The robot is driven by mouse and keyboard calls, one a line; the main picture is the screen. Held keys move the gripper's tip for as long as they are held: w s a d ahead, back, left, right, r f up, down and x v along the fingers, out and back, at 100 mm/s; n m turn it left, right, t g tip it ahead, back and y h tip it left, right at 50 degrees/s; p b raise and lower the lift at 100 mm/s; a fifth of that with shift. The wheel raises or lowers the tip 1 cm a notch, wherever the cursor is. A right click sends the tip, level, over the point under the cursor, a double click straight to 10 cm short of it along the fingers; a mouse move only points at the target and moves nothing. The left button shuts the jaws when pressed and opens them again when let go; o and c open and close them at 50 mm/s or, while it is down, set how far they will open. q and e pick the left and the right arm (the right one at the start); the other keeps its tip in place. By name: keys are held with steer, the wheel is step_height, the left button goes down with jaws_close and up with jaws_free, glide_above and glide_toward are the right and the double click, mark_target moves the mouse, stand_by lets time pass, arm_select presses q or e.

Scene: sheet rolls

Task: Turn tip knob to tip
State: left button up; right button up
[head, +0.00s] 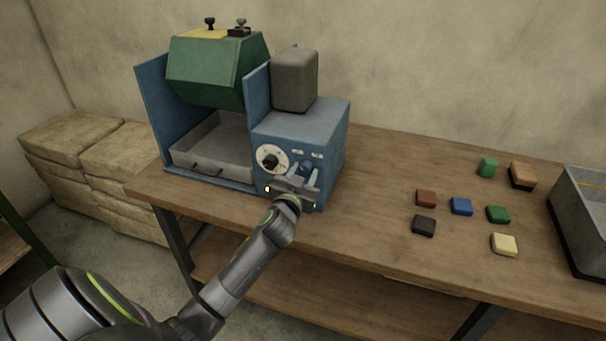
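The blue machine (336,143) stands on the left part of the wooden table. Its front control panel carries a round white dial with a black knob (269,161) at its centre. A second, blue knob (306,167) sits to the right, partly hidden by my gripper. My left gripper (297,174) is in front of the panel, its two fingers apart on either side of the blue knob. I cannot tell whether the fingers touch it. Which knob is the tip knob cannot be read, as the labels are too small. My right gripper is not in view.
A green hopper (212,72) hangs over a grey tray (215,150) in the machine's left bay. Several coloured blocks, among them a blue one (461,206), lie on the table at right. A grey bin (582,222) stands at the right edge. The table between is clear.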

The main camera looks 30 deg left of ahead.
arm_select(q)
steer(key=c, duration=0.5)
steer(key=shift+c, duration=0.2)
